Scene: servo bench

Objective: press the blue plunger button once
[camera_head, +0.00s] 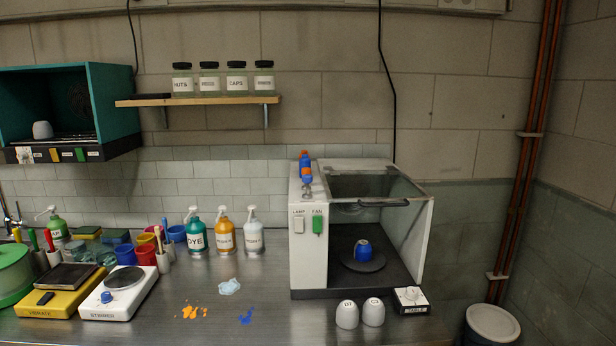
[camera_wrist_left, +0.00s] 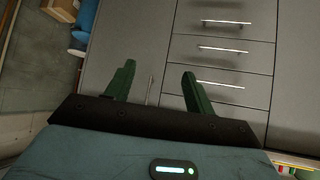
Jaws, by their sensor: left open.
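Several blue parts show in the head view, and I cannot tell for sure which is the plunger button. A small round blue knob (camera_head: 106,297) sits on the white box marked STIRRER (camera_head: 117,306). A blue object with a pale mark (camera_head: 362,250) stands on the dark round turntable (camera_head: 352,262) inside the open booth. A blue and orange bottle-like object (camera_head: 305,165) is on top of the booth's left wall. My left gripper (camera_wrist_left: 159,68) shows only in its wrist view, open and empty, facing grey drawers, away from all these. My right gripper is not in view.
The booth (camera_head: 309,260) has LAMP and FAN switches and a raised clear door (camera_head: 375,184). Two pale cups (camera_head: 347,315) and a TABLE control box (camera_head: 410,300) stand before it. Pump bottles (camera_head: 195,235) line the back. The front middle worktop has only paint splashes and a pale crumpled piece.

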